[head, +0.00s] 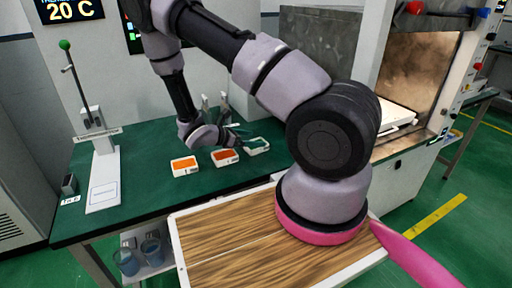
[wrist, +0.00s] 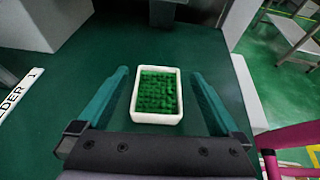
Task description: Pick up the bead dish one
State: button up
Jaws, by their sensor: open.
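Three small white dishes stand in a row on the green table. Two hold orange contents, the left dish (head: 185,166) and the middle dish (head: 225,157). The right dish (head: 257,146) holds green contents. Their marks are too small to read, so I cannot tell which is dish one. My gripper (head: 238,134) is over the table close to the middle and right dishes. In the wrist view my open gripper (wrist: 160,73) has one finger on each side of a white dish with green beads (wrist: 157,95), with a gap on both sides; nothing is held.
A stand with a green-knobbed lever (head: 103,170) is at the table's left. A wooden-topped surface (head: 225,245) lies in front, under my arm. An open metal chamber (head: 415,75) is at the right. The green table (head: 130,180) is clear left of the dishes.

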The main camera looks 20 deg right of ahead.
jog(key=x, duration=0.6)
jog(key=shift+d+f, duration=0.15)
jog(key=shift+f, duration=0.25)
jog(key=c, duration=1.2)
jog(key=shift+r, duration=0.1)
jog(key=shift+c, duration=0.2)
